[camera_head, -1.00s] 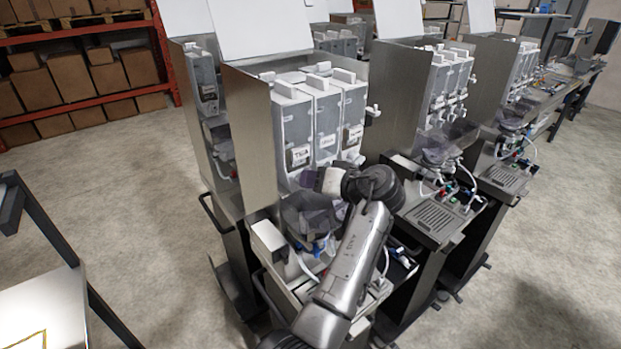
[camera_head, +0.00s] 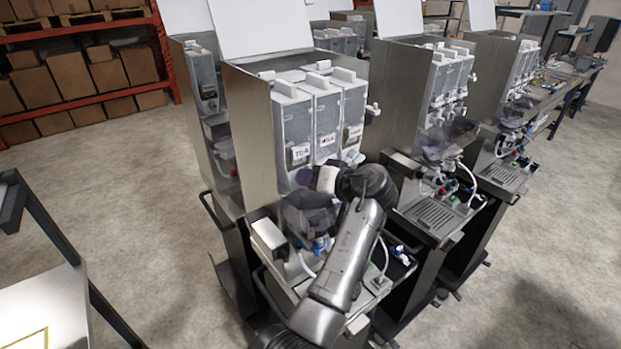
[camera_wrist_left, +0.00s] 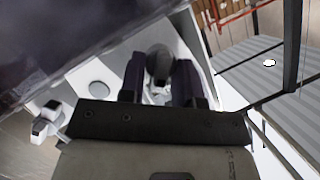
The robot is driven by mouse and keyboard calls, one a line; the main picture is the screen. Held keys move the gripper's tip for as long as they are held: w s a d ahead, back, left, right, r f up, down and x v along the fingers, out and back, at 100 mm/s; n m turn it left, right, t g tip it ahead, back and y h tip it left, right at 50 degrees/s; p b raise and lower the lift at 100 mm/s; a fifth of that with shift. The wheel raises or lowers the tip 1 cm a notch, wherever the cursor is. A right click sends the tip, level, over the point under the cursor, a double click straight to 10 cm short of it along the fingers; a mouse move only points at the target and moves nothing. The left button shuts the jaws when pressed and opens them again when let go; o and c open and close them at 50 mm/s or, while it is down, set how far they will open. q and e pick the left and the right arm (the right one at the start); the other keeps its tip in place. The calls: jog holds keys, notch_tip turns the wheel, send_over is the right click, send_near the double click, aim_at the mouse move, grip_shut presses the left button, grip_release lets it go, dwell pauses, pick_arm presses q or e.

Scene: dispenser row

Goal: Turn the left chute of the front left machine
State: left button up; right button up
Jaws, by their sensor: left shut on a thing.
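The front left machine (camera_head: 255,130) is a steel cabinet with an open lid and white-grey canisters (camera_head: 327,115) side by side. My left arm reaches up to it from below, and my left gripper (camera_head: 305,178) is at the left canister's lower front. In the left wrist view my left gripper (camera_wrist_left: 158,82) has its two dark fingers on either side of a rounded grey chute part (camera_wrist_left: 159,62), shut on it. In the head view the left chute is hidden behind the gripper and wrist. My right gripper is not in view.
A dark translucent hopper (camera_head: 308,215) sits just under the gripper, with tubes and a tray below. More machines (camera_head: 440,140) stand close on the right. A white table (camera_head: 45,310) is at the lower left; open floor lies between.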

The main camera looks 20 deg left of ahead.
pick_arm(q)
jog(key=shift+r+m+y+p, duration=0.2)
jog(key=shift+m+y+p, duration=0.1)
jog(key=shift+m+p, duration=0.15)
jog(key=shift+w+f+m+g, duration=0.1)
jog(key=shift+m+g, duration=0.15)
jog(key=shift+g, duration=0.05)
jog(key=shift+f+m, duration=0.15)
jog(key=shift+m, duration=0.15)
jog(key=o, duration=0.6)
jog(key=shift+d, duration=0.15)
